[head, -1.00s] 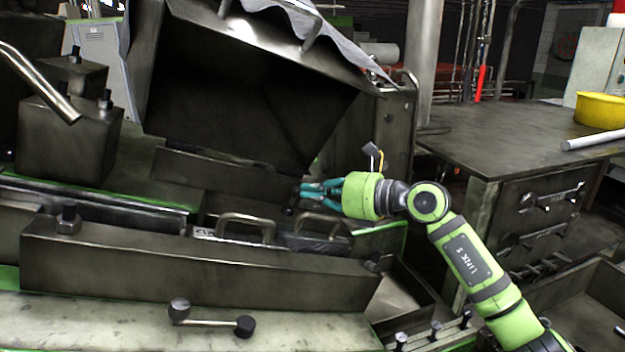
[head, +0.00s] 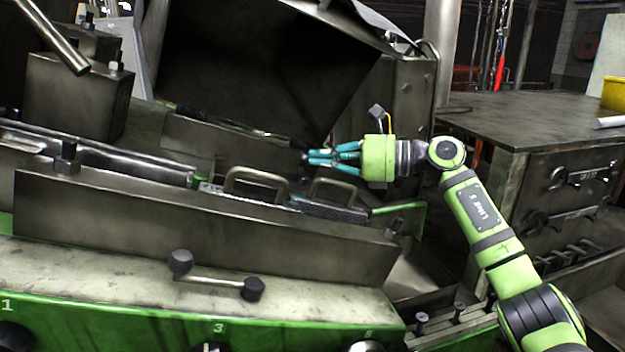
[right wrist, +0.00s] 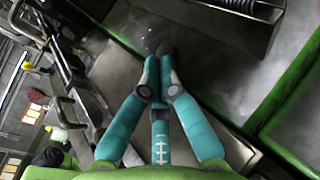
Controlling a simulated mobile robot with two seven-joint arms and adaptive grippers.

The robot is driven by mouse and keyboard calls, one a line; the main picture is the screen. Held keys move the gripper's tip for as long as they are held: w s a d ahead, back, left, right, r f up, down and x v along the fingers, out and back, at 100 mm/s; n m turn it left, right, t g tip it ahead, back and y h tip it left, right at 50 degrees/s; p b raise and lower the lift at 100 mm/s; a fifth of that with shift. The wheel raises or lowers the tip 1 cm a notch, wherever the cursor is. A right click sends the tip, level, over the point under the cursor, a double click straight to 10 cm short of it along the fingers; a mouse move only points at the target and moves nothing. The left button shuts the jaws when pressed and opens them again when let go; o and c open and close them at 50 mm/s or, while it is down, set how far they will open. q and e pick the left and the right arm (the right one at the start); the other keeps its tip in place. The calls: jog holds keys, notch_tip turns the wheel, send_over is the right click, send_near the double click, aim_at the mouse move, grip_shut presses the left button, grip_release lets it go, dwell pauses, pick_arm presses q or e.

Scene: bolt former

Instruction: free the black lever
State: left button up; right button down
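A long thin dark bar (head: 232,125), which may be the black lever, slants down to the right along the machine below the large dark opening. My right gripper (head: 304,158) is at the bar's right end in the head view. Its teal fingers are drawn together, with their tips almost meeting in the right wrist view (right wrist: 160,55). Small dark shapes are at the tips, and I cannot tell whether the bar is between them. Another lever with two black knobs (head: 217,282) is on the front ledge, well away from the gripper. My left gripper is out of view.
Two metal handles (head: 257,176) stand just below and left of my right gripper. A long steel block (head: 200,225) lies in front of them. A dark metal table (head: 560,110) is at the right. A hood overhangs the opening above the gripper.

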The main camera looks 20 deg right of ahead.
jog(key=shift+w+a+r, duration=0.1)
jog(key=shift+w+a, duration=0.2)
jog(key=shift+a, duration=0.25)
jog(key=shift+s+d, duration=0.1)
jog(key=shift+d, duration=0.1)
jog(key=v, duration=0.7)
jog(key=shift+s+d, duration=0.1)
jog(key=shift+d, duration=0.15)
